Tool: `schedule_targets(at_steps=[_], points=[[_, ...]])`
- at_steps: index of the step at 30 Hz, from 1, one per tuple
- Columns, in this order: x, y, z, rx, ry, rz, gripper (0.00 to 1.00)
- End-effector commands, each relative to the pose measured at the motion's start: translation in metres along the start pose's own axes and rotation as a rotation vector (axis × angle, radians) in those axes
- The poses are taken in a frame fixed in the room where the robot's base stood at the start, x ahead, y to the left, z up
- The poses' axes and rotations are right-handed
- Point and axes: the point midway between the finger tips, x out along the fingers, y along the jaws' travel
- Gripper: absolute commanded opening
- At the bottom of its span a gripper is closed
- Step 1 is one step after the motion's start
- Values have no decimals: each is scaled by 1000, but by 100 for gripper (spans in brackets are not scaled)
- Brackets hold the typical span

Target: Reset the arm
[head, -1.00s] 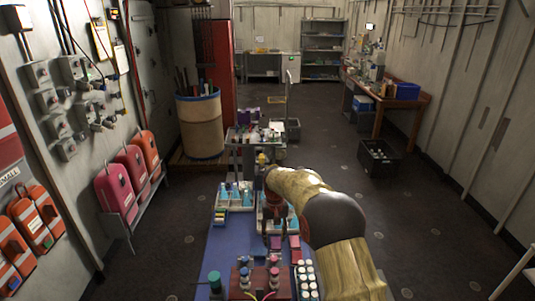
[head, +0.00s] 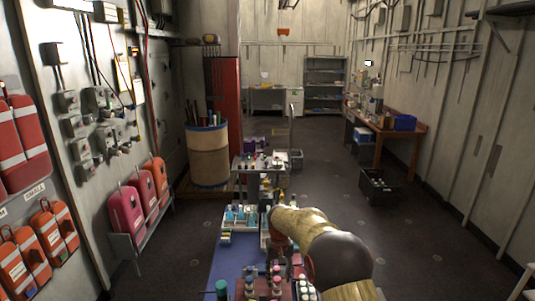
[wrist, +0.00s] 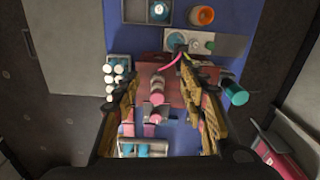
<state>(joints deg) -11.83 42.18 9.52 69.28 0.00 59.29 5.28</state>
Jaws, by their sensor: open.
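My arm (head: 340,258), gold with a dark joint, reaches forward over a blue-topped table (head: 226,262) in the head view. My gripper (wrist: 163,85) shows in the wrist view with its two gold fingers spread wide apart. It is open and nothing is held between the fingers. It points down over the table, above a reddish block (wrist: 178,93) and pink-topped items (wrist: 157,88). In the head view my arm mostly hides the gripper.
A rack of white-capped vials (wrist: 115,75) lies left of the fingers, and a teal-capped bottle (wrist: 235,93) right. Trays with blue bottles (head: 240,214) stand further along the table. A barrel (head: 208,158) is at left, and a black crate (head: 378,187) on the floor at right.

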Motion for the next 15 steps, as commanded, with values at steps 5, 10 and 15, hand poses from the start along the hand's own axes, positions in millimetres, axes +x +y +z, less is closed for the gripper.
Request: schedule_targets(at_steps=[5, 10, 15], points=[[22, 3, 26, -11, -50, 4, 42], [20, 6, 55, -22, -76, 6, 42], [8, 12, 86, -29, -84, 6, 42]])
